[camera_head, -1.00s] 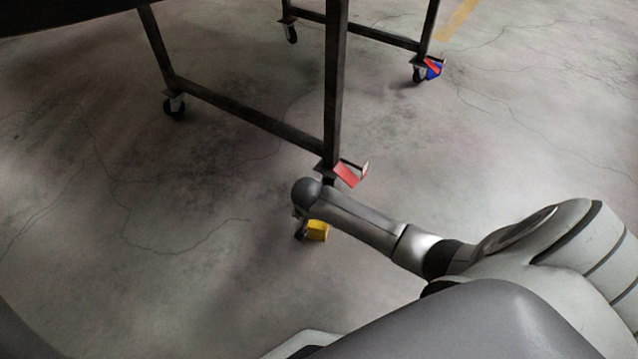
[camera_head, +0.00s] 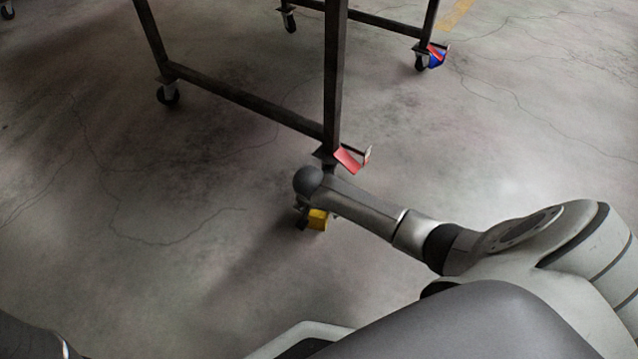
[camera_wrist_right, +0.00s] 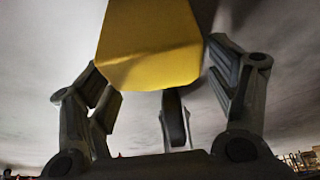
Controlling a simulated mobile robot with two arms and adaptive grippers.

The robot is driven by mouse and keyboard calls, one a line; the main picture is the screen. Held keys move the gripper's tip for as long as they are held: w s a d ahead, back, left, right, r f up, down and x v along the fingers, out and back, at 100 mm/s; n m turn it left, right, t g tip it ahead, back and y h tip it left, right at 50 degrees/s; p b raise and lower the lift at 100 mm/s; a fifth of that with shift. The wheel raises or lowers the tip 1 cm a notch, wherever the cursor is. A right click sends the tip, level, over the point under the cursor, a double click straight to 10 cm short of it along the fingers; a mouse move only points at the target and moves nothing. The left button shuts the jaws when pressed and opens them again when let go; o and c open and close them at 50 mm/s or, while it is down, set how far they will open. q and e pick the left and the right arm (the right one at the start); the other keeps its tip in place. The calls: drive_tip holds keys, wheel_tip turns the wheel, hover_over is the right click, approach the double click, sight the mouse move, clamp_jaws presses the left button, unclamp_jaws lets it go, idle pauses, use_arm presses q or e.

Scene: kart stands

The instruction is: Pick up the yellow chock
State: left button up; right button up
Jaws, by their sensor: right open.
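The yellow chock (camera_head: 318,220) is near the floor below my right wrist in the head view, close to a stand's front caster. Dark fingers of my right gripper (camera_head: 316,212) show partly on both sides of it; the wrist hides the rest. In the right wrist view the yellow chock (camera_wrist_right: 150,45) is large at the top centre. My right gripper (camera_wrist_right: 165,92) is open there, with fingers to the left, right and below the chock. I cannot tell whether any finger touches it. My left gripper is not in view.
A dark metal stand (camera_head: 240,104) on casters rises just beyond my right wrist, with a red pedal (camera_head: 348,161) at its near foot. A second stand (camera_head: 375,20) with a blue-and-red part (camera_head: 436,58) is farther back. The concrete floor is open to the left and right.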

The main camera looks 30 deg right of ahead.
drive_tip(key=c, duration=1.3)
drive_tip(key=shift+o, duration=0.2)
